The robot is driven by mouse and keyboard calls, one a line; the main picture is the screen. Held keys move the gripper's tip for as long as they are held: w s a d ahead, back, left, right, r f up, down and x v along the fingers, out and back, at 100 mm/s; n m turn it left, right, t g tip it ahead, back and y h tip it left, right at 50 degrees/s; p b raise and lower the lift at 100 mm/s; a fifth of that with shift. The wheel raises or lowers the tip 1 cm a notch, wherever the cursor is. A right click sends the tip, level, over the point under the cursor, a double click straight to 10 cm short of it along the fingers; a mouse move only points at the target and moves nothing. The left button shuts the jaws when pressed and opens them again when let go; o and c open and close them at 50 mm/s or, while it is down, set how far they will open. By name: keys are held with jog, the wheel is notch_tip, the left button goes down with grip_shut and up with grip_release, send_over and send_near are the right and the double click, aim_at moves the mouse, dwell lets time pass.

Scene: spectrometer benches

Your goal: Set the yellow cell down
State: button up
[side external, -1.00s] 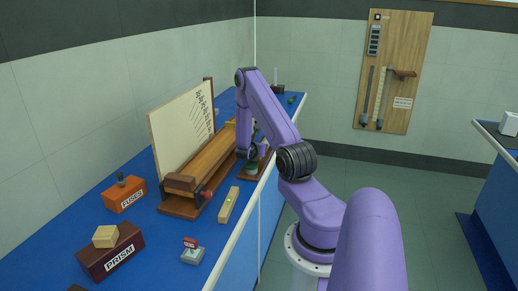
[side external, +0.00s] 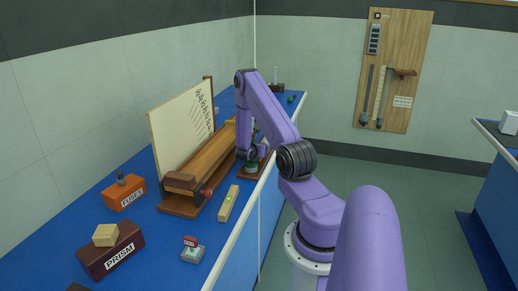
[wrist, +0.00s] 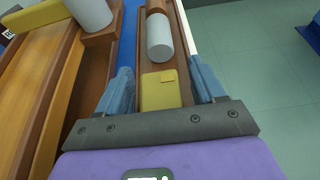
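The yellow cell (wrist: 160,92) is a yellow block in the wrist view. It sits in a narrow brown wooden holder (wrist: 179,14), just in front of a grey-white cylinder. My gripper (wrist: 161,68) is over the holder, with one finger on each side of the cell. A gap shows between each finger and the cell, so the gripper is open and not holding it. The cell's underside is hidden. In the side external view my gripper (side external: 251,156) is low over the bench's right edge, and small parts there are hard to tell apart.
The grey-white cylinder (wrist: 159,40) lies at the holder's far part. A long wooden instrument (side external: 209,160) with a chart board (side external: 178,130) stands left of my gripper. A level (side external: 228,204), a fuses box (side external: 124,194) and a prism box (side external: 112,254) are nearer the camera.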

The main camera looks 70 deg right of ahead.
jog(key=shift+a+f, duration=0.25)
jog(key=shift+r, duration=0.25)
jog(key=v, duration=0.6)
jog(key=r+v, duration=0.1)
jog(key=v, duration=0.5)
jog(key=shift+d, duration=0.15)
jog(key=w+a+r+m+y, duration=0.1)
jog(key=a+r+m+y, duration=0.2)
jog(key=a, duration=0.7)
jog(key=w+a+r+m, duration=0.2)
jog(key=a+r, duration=0.4)
jog(key=a, duration=0.5)
jog(key=s+a+r+y, duration=0.1)
jog(key=s+a+y, duration=0.4)
jog(key=s+a, duration=0.3)
jog(key=s+a+r+y, duration=0.1)
jog(key=s+a+y, duration=0.5)
jog(key=a, duration=1)
jog(key=s, duration=0.2)
jog(key=shift+s+r, duration=0.2)
jog(key=shift+s, duration=0.15)
